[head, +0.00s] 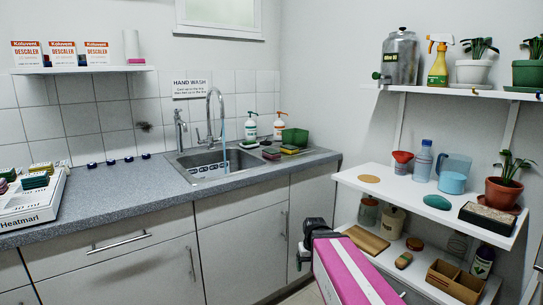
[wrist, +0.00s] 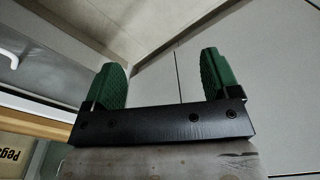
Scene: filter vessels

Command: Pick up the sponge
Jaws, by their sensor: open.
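Sponge-like blocks lie on the counter right of the sink: a dark reddish one (head: 271,154) and a yellow-green one (head: 289,149). Both are small in the head view, and I cannot tell which one the task means. My gripper (head: 301,258) is low in front of the cabinets, below the counter and apart from these blocks. In the wrist view my gripper (wrist: 161,80) has its two green fingers wide apart with nothing between them. No sponge shows in the wrist view.
The sink (head: 212,163) has a tall tap (head: 216,100) with a bluish stream below. Soap bottles (head: 251,127) and a green box (head: 295,137) stand behind the blocks. A white tray (head: 40,208) holds several coloured blocks. Crowded shelves (head: 415,197) stand right.

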